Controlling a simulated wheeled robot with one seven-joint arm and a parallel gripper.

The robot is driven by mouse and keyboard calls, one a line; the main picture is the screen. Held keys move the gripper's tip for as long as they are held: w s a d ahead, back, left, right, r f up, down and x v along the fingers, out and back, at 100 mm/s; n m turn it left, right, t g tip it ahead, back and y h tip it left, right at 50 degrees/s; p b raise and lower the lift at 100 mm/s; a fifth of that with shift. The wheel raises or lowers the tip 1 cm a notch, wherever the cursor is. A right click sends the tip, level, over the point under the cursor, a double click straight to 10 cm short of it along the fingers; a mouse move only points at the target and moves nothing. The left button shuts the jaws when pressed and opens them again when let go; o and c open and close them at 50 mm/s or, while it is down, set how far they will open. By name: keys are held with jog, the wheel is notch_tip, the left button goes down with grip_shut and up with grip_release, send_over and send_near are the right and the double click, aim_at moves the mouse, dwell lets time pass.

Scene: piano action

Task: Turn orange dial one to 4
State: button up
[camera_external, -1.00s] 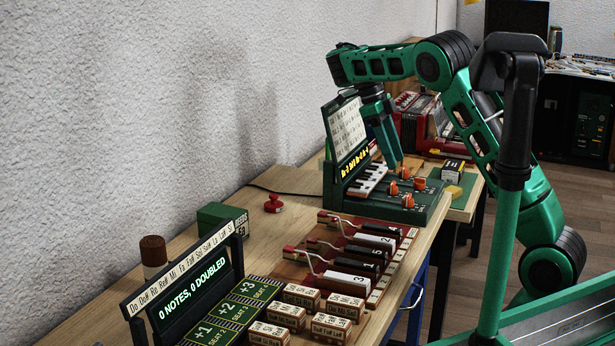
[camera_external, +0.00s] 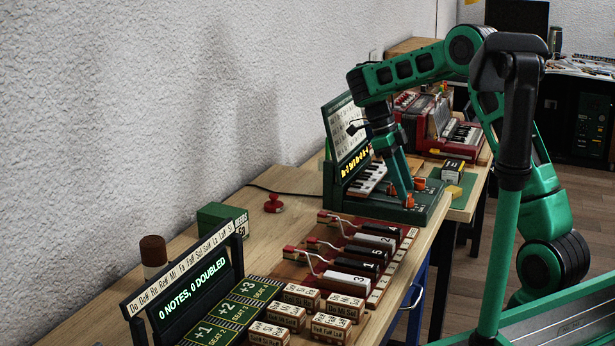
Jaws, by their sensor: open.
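A green keyboard box (camera_external: 348,205) with small piano keys and a raised display panel stands on the far part of the bench. Orange dials sit on its right-hand panel. My gripper (camera_external: 405,190) points down with its open fingers at the front dial (camera_external: 409,203). The fingers partly cover this dial, and I cannot tell whether they touch it. Another orange dial (camera_external: 420,184) shows just behind to the right, and one more (camera_external: 392,187) to the left. The dial numbers and pointer settings are too small to read.
A red accordion-like instrument (camera_external: 425,125) stands behind the box. A board with cranked levers (camera_external: 345,250) and several small label blocks (camera_external: 301,296) lie in front. A red knob-shaped object (camera_external: 273,203) stands on clear wood to the left.

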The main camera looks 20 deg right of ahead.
jog(key=shift+x, duration=1.15)
jog(key=c, duration=1.1)
